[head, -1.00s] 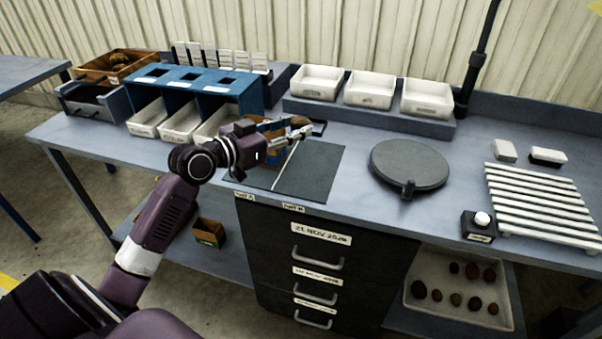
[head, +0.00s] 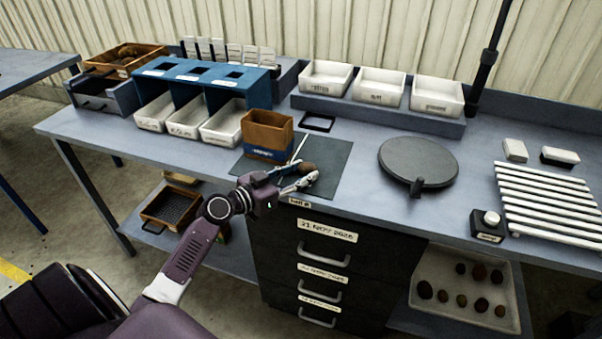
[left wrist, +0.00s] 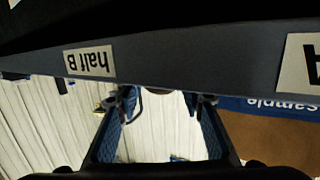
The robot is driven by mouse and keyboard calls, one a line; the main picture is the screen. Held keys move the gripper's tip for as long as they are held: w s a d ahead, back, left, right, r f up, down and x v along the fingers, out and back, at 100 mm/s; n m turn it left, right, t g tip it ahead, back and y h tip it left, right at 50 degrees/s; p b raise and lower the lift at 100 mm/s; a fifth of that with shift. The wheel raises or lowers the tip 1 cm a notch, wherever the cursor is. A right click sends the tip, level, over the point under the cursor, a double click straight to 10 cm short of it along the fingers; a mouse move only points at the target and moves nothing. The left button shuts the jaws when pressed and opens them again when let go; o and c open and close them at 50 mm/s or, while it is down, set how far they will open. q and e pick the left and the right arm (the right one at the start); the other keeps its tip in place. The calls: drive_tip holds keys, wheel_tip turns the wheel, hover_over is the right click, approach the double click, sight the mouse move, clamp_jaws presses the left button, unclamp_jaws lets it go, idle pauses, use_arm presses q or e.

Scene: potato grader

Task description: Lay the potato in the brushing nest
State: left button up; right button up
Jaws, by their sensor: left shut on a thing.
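My left gripper (head: 300,181) is shut on a brown potato (head: 309,169), which shows at its fingertips in the head view. It holds the potato by the bench's front edge, near the right part of the dark mat. In the left wrist view, the two fingers of my left gripper (left wrist: 165,98) stand either side of a small brown patch; the bench edge hides most of it. I cannot tell for certain which thing is the brushing nest; a wooden box with a dark, textured inside (head: 172,208) sits on the low shelf at left. My right gripper is not in view.
A brown sample box (head: 267,134) stands on the dark mat (head: 328,170). Blue bins (head: 206,84) stand behind left. A round grey plate (head: 418,160) and white slatted rack (head: 548,200) stand right. Drawers (head: 325,255) hang below. A tray of potatoes (head: 455,301) sits lower right.

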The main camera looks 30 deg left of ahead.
use_arm(q)
drive_tip(key=o, duration=1.1)
